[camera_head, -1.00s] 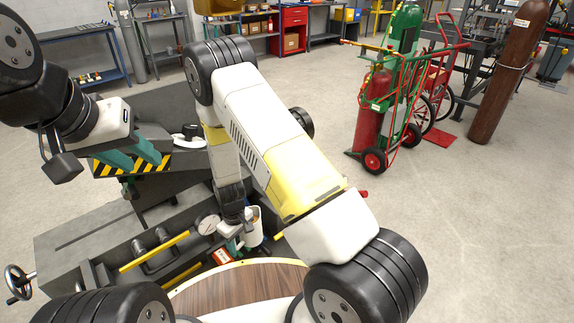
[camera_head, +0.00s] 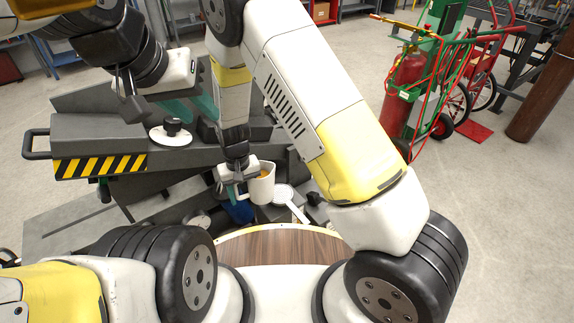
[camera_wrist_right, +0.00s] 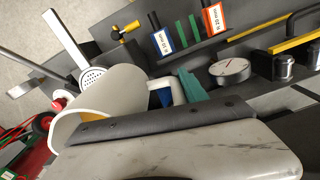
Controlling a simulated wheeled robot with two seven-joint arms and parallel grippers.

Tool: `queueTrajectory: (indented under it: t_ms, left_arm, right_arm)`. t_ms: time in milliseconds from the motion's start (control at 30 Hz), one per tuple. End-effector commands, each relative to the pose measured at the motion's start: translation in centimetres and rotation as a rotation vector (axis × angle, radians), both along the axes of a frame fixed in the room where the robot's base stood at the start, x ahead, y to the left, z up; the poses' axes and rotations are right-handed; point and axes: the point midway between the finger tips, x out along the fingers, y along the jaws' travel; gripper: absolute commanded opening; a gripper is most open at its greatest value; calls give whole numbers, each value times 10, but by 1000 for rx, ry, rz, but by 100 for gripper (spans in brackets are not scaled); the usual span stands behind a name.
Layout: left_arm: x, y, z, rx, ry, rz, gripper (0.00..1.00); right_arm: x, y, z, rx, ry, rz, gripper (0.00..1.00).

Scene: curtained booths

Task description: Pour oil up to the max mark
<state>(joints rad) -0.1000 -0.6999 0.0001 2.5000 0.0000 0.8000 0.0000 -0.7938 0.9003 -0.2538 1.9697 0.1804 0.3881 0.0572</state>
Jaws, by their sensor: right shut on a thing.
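A white jug (camera_head: 262,187) with yellow-orange oil (camera_head: 265,174) inside is at my right gripper (camera_head: 234,180). The gripper is shut on the jug's handle side. In the right wrist view the jug (camera_wrist_right: 112,98) looks tilted in the picture, with its oil (camera_wrist_right: 88,117) showing at the mouth. My left gripper (camera_head: 192,104) has teal fingers standing apart, with nothing seen between them. It is over the grey machine (camera_head: 85,132), behind a white disc with a black knob (camera_head: 172,133). I cannot make out a max mark.
A white strainer (camera_wrist_right: 93,78) with a long handle lies just past the jug.

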Motion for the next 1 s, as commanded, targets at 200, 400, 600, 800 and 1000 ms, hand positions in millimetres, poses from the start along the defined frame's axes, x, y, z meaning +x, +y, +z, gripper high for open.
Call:
queueTrajectory:
  t_ms: [200,400,600,800,1000]
  left_arm:
    - [0,0,0,0,0,0,36]
    - [0,0,0,0,0,0,36]
    - [0,0,0,0,0,0,36]
    - [0,0,0,0,0,0,36]
    - [0,0,0,0,0,0,36]
  right_arm:
    - [0,2,2,1,-2,-5,0]
    - [0,1,2,7,2,-5,0]
    - [-1,3,5,30,14,-5,0]
    - [-1,4,7,50,23,-5,0]
    - [-1,4,10,71,31,-5,0]
